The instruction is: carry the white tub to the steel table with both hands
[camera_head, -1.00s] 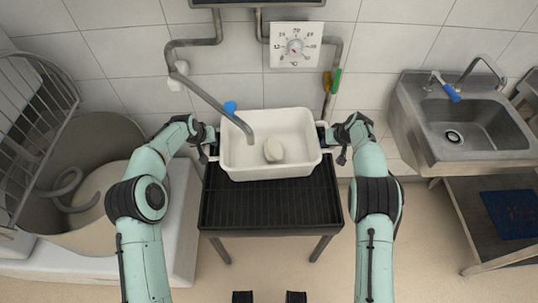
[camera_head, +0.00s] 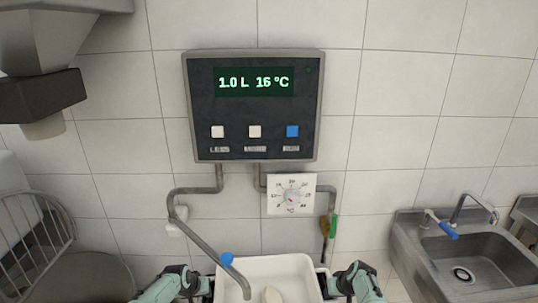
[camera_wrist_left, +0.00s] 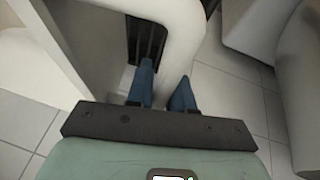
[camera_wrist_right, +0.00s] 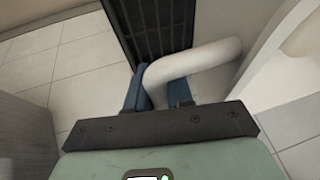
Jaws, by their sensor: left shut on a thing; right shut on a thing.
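The white tub (camera_head: 290,270) is at the bottom centre of the head view, its lower part cut off by the frame edge. A pale rounded lump (camera_head: 271,294) lies inside it. My left gripper (camera_wrist_left: 165,85) is shut on the tub's handle (camera_wrist_left: 182,50) in the left wrist view. My right gripper (camera_wrist_right: 160,95) is shut on the other handle (camera_wrist_right: 195,62) in the right wrist view. In the head view my arms flank the tub on both sides. The steel table is not identifiable in the current frames.
A water meter panel (camera_head: 255,130) reads "1.0 L 16 °C" on the tiled wall. Its spout pipe (camera_head: 205,248) with a blue tap reaches over the tub. A dial (camera_head: 291,195) is beside it. A steel sink (camera_head: 465,255) is at right, a wire guard (camera_head: 35,235) at left. A black slatted stand (camera_wrist_right: 155,25) shows below.

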